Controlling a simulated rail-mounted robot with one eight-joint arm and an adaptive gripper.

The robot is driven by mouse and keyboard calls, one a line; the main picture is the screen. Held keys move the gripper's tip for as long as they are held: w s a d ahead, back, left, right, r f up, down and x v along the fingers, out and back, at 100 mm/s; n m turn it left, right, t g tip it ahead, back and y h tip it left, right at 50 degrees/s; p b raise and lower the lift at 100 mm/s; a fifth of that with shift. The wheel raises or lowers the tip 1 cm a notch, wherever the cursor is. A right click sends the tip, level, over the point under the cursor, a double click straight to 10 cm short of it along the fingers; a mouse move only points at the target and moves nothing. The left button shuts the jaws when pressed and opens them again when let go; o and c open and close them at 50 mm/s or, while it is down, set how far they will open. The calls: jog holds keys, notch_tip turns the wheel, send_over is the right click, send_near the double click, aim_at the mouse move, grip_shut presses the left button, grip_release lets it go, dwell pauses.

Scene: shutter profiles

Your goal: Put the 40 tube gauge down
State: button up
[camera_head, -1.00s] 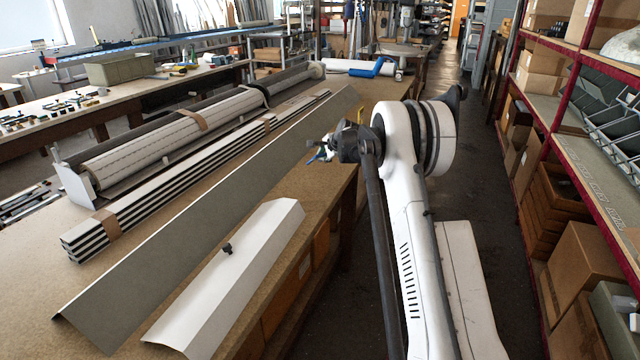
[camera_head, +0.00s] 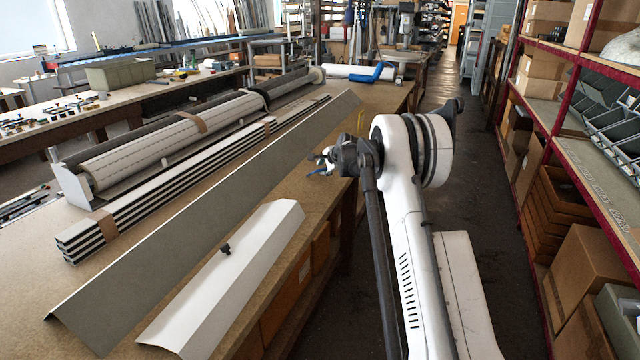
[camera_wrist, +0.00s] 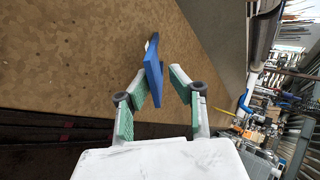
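In the head view my gripper (camera_head: 319,163) is over the right part of the brown bench (camera_head: 292,190), with a small blue bit of the gauge (camera_head: 315,173) beside the fingers.
A long grey angled profile (camera_head: 215,215) and a shorter white one (camera_head: 235,270) with a small dark knob lie on the bench. Striped slats (camera_head: 190,170) and a shutter roll (camera_head: 165,140) lie further left. Shelves with boxes (camera_head: 570,250) stand right, across the aisle.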

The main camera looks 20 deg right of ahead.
jog(key=v, duration=0.8)
jog(key=shift+p, duration=0.35)
jog(key=shift+r, duration=0.1)
notch_tip(320, 180, up, 8)
jog(key=s+p, duration=0.2)
jog(key=p, duration=0.1)
jog(key=shift+s, duration=0.15)
